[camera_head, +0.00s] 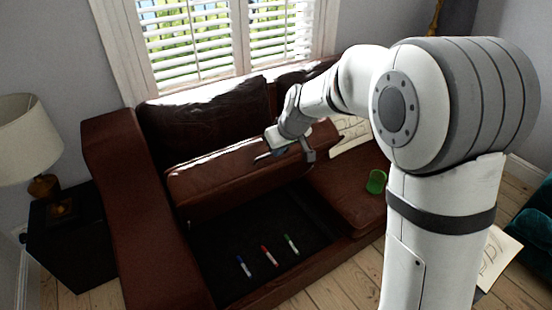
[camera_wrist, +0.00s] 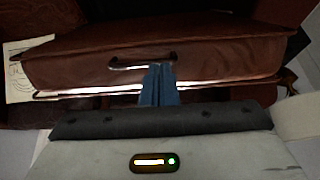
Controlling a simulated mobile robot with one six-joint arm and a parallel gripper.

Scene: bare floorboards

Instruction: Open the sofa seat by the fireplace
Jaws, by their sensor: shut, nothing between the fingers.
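The brown leather sofa (camera_head: 130,220) stands under the window. Its left seat (camera_head: 215,180) is tilted up and open, above a dark storage compartment (camera_head: 225,235). My gripper (camera_head: 262,156) is at the raised seat's upper edge. My blue fingers (camera_wrist: 158,75) are shut and empty, just in front of the handle. I cannot tell whether they touch it.
Blue (camera_head: 243,266), red (camera_head: 269,256) and green (camera_head: 291,244) markers lie in the compartment. A green cup (camera_head: 376,181) stands on the closed right seat (camera_head: 340,190). A side table (camera_head: 65,240) with a lamp (camera_head: 28,135) is at left. Bare floorboards (camera_head: 345,285) show in front.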

